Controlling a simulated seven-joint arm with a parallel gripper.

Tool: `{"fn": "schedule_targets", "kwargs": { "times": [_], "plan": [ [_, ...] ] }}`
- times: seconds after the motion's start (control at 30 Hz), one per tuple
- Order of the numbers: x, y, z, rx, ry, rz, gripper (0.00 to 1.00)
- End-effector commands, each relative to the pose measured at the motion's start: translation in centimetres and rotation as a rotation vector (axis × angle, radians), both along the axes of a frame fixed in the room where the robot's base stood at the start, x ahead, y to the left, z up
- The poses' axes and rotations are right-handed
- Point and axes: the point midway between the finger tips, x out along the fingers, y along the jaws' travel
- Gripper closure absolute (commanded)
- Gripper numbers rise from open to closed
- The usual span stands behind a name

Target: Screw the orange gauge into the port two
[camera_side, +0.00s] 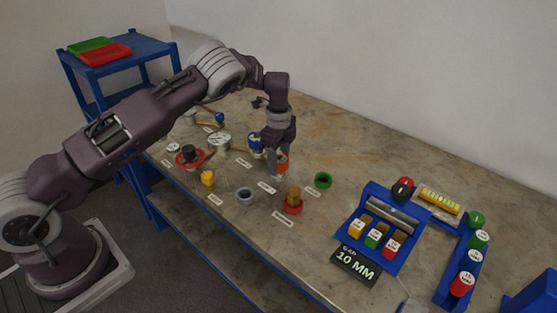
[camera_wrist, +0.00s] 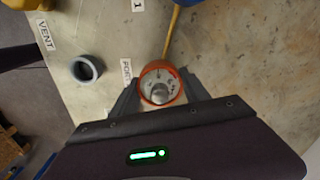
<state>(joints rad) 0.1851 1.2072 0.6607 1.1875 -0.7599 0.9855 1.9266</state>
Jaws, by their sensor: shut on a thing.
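The orange gauge (camera_wrist: 160,73) has an orange rim and a pale dial, and shows between my gripper's fingers (camera_wrist: 155,92) in the wrist view. In the side view, my gripper (camera_side: 277,168) points down over the bench, shut on the gauge (camera_side: 283,161), of which only an orange patch shows. A partly hidden label starting "POR" (camera_wrist: 126,70) lies just left of the gauge in the wrist view. The gauge's underside and whatever is below it are hidden, so I cannot tell whether it touches a port or which port this is.
A grey open ring (camera_wrist: 86,69), also in the side view (camera_side: 245,196), stands near a "VENT" label (camera_wrist: 45,35). A red-based brown fitting (camera_side: 293,201), a green ring (camera_side: 323,180) and a yellow part (camera_side: 207,178) stand around my gripper. A blue rack (camera_side: 382,236) is at right.

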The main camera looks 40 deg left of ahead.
Motion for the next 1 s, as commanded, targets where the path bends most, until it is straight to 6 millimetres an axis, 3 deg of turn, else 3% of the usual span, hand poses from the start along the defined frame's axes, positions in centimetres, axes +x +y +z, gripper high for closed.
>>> {"fn": "schedule_targets", "kwargs": {
  "times": [0.17, 0.2, 0.33, 0.67, 1.0],
  "plan": [
    [0.0, 0.0, 0.0, 0.001, 0.000, -0.092, 1.00],
    [0.0, 0.0, 0.0, 0.001, 0.000, -0.091, 0.44],
    [0.0, 0.0, 0.0, 0.001, 0.000, -0.089, 0.21],
    [0.0, 0.0, 0.5, 0.000, 0.000, -0.087, 0.21],
    [0.0, 0.0, 6.6, 0.000, -0.001, -0.088, 0.21]
  ]
}}
